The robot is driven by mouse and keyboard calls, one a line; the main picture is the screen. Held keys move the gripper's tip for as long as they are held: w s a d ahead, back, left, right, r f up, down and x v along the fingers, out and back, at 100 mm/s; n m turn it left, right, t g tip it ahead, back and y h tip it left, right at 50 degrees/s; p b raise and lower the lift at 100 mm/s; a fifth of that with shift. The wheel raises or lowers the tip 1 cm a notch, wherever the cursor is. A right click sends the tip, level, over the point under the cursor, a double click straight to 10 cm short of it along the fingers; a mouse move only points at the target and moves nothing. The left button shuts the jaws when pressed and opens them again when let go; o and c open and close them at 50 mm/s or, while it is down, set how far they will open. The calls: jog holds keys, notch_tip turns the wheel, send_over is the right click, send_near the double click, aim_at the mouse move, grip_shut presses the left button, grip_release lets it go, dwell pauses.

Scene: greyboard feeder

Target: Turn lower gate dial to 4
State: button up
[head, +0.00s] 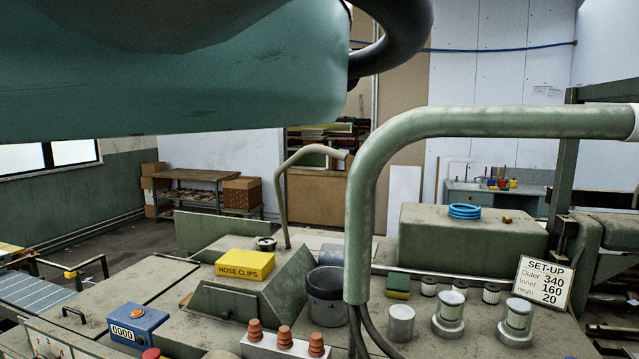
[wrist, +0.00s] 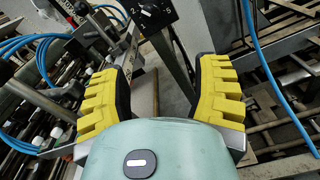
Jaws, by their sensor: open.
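In the wrist view my gripper (wrist: 162,76) shows two yellow ribbed fingers spread wide apart, with nothing between them. A small black dial plate (wrist: 159,16) with white marks and a pale knob is at the top of the wrist view, beyond the fingertips and apart from them. Its setting is too small to read, and I cannot tell whether it is the lower gate dial. In the head view a numbered plate (head: 45,346) with small figures shows at the lower left edge, partly cut off. My gripper is not visible in the head view.
Metal rails and rollers lie at both sides. In the head view a thick green pipe (head: 362,190) rises over the machine top, with a yellow hose clips box (head: 245,265) and set-up sign (head: 543,283).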

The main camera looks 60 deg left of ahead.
jog(key=shift+n+t, duration=0.3)
jog(key=shift+n, duration=0.6)
jog(key=b+x, duration=0.4)
jog(key=x, duration=0.1)
jog(key=r+b+x, duration=0.1)
jog(key=b+x, duration=0.4)
jog(key=r+b+x, duration=0.1)
jog(key=b+x, duration=0.4)
jog(key=shift+d+r, duration=0.1)
jog(key=shift+r, duration=0.1)
